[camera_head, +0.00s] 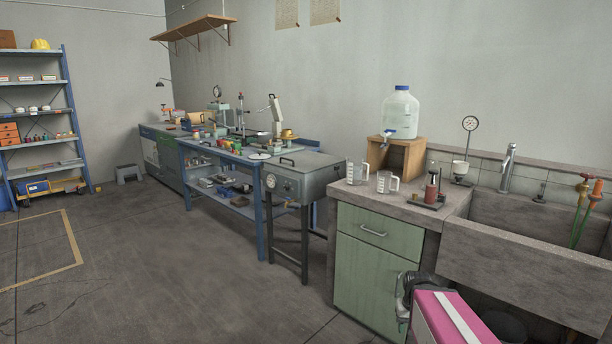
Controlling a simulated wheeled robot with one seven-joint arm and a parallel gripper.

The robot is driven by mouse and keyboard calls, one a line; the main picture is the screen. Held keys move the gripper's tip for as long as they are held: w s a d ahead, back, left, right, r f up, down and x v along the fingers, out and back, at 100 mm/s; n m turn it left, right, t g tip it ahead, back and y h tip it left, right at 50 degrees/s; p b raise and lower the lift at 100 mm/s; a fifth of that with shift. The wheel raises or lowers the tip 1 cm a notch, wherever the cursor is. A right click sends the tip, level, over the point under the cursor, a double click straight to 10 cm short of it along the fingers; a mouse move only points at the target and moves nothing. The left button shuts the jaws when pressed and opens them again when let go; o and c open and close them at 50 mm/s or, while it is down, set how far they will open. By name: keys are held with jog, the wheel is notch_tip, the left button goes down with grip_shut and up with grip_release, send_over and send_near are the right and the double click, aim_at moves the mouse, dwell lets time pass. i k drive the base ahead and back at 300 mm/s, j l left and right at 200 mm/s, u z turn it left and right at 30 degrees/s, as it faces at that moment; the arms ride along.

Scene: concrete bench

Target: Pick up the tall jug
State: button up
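Two clear jugs with handles and white markings stand upright on the concrete bench (410,212), left of the sink.
A wooden stand (414,160) holds a large water bottle (400,113) with a tap behind the jugs. A pink box-like shape (440,318) fills the lower right. The floor (190,270) at left is clear.

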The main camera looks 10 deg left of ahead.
aim_at(354, 164)
jog(key=u, duration=0.3)
jog(key=z, duration=2.15)
jog(key=u, duration=2.15)
jog(key=z, duration=0.45)
jog(key=j+z, duration=0.3)
jog(key=z, duration=0.2)
jog(key=i+j+z, duration=0.1)
jog(key=j+z, duration=0.25)
jog(key=z, duration=0.15)
jog(key=j+z, duration=0.3)
jog(key=z, duration=0.15)
jog(key=k+j+z, duration=0.15)
jog(key=z, duration=0.35)
jog(key=j, duration=0.15)
